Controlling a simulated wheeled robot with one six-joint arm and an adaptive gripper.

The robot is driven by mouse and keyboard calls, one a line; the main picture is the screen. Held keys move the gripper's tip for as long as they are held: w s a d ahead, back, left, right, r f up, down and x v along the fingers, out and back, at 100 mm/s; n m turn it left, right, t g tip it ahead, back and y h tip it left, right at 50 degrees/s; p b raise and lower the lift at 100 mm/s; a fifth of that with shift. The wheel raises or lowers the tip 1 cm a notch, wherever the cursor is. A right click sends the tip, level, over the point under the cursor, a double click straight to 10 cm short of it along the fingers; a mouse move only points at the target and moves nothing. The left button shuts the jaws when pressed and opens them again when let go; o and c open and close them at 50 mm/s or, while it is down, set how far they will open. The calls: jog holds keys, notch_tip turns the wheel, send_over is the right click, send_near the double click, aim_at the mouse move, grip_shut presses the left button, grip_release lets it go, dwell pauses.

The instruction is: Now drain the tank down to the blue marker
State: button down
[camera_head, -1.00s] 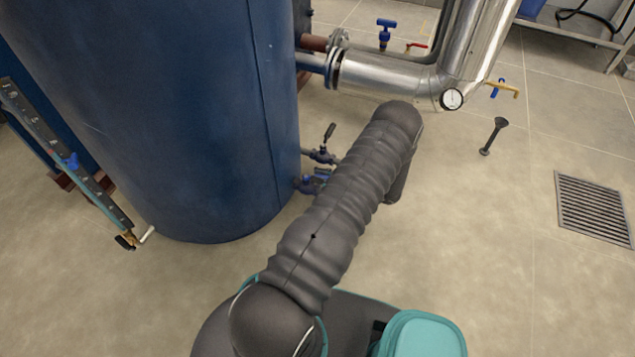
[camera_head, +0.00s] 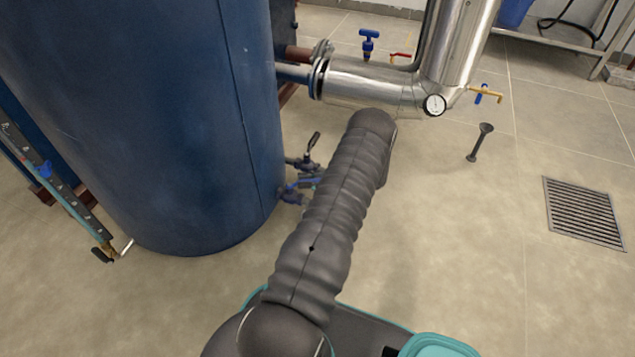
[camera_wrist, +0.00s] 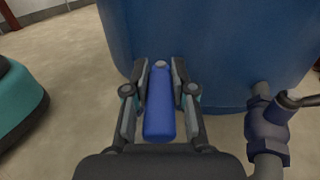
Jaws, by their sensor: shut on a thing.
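The blue tank (camera_head: 150,110) fills the left of the head view; its wall also shows in the wrist view (camera_wrist: 225,50). A level gauge (camera_head: 75,205) slants along its left side, with a blue marker (camera_head: 44,168) about midway; I cannot read the liquid level. Two small valves sit low on the tank's right side, an upper one with a dark lever (camera_head: 313,142) and a lower blue one (camera_head: 292,194). In the wrist view my gripper (camera_wrist: 160,80) is shut on a blue valve handle (camera_wrist: 160,112). My arm partly hides this spot in the head view.
A blue valve body with a dark lever (camera_wrist: 268,128) stands close to the right of my gripper. A floor drain (camera_head: 583,213) lies at the right. A black stand (camera_head: 480,142) is on open floor.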

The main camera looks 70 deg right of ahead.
jog(key=shift+w+d, duration=0.1)
jog(key=shift+d, duration=0.05)
jog(key=c, duration=0.9)
grip_release()
jog(key=shift+w, duration=0.1)
jog(key=shift+c, duration=0.2)
jog(key=v, duration=1.2)
